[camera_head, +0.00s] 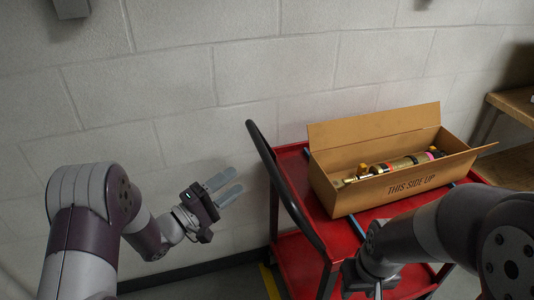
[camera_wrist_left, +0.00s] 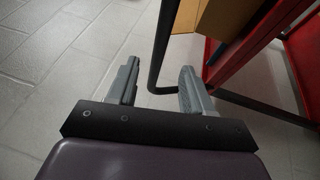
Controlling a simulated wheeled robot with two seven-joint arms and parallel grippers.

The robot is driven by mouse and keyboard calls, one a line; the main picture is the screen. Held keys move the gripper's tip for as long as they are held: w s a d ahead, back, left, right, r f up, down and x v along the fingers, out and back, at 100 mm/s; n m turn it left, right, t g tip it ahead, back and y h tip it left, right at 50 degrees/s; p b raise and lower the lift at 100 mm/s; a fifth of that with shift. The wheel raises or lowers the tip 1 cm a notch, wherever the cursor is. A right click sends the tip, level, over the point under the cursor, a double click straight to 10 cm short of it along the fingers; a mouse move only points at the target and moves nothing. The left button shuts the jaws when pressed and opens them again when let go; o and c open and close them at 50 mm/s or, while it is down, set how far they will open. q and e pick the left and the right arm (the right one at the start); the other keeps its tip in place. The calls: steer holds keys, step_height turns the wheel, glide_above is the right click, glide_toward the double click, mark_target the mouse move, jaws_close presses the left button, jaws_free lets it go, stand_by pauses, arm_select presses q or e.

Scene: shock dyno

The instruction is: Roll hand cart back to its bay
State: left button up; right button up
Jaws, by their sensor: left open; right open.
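The red hand cart (camera_head: 291,168) stands against the wall, its black push handle (camera_head: 283,188) arching up at its left end. My left gripper (camera_head: 235,182) is open and empty, left of the handle and apart from it in the head view. In the left wrist view the handle (camera_wrist_left: 164,45) shows between and beyond the open fingers (camera_wrist_left: 158,68). A red part of the cart (camera_wrist_left: 250,48) shows at the right there. My right gripper (camera_head: 362,288) is low over the cart's front side, partly hidden by its arm; whether it touches the cart I cannot tell.
An open cardboard box (camera_head: 350,198) marked "THIS SIDE UP" sits on the cart's top, holding a gold shock absorber (camera_head: 398,165). A wooden bench (camera_head: 515,103) stands at the right. A yellow floor line (camera_head: 269,282) runs left of the cart.

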mark_target(267, 158)
arm_select(q)
steer(key=x, duration=1.2)
steer(key=shift+w+f+b, duration=0.15)
steer(key=shift+w+b, duration=0.05)
steer(key=shift+b, duration=0.1)
jaws_close()
